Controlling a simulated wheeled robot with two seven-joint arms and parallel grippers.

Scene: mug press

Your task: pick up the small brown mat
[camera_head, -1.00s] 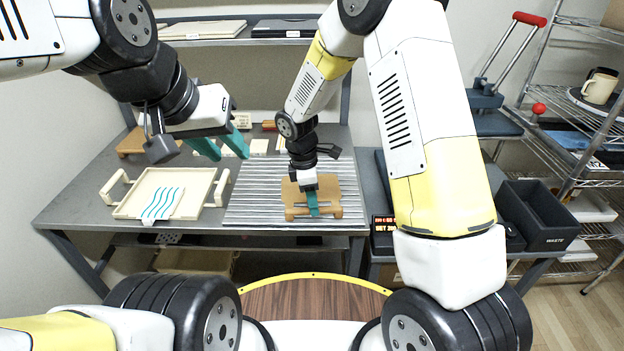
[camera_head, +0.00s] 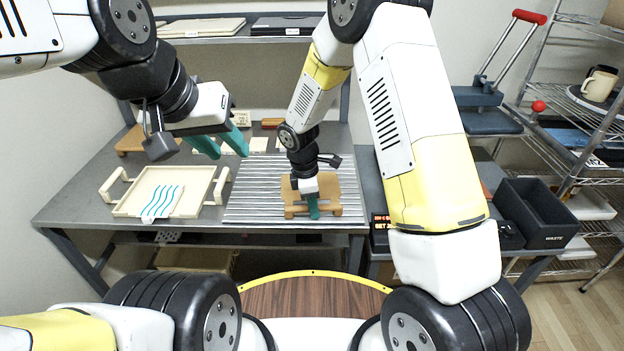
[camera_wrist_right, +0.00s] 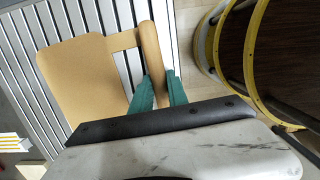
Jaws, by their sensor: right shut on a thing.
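The small brown mat (camera_head: 328,187) is a flat tan board with a bar handle along its near edge. It lies on the striped grey sheet (camera_head: 245,205) on the table. My right gripper (camera_head: 314,214) is shut on the mat's handle bar; in the right wrist view its teal fingers (camera_wrist_right: 159,88) sit on either side of the bar (camera_wrist_right: 152,52), with the flat board (camera_wrist_right: 80,80) to the left. My left gripper (camera_head: 222,149) is open and empty, held in the air above the back left of the table.
A cream tray (camera_head: 205,183) with side handles and a blue-striped cloth (camera_head: 161,203) stands at the left. Another brown wooden piece (camera_head: 135,143) lies at the back left. A dark bin (camera_head: 538,215) and wire shelves (camera_head: 590,130) stand at the right.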

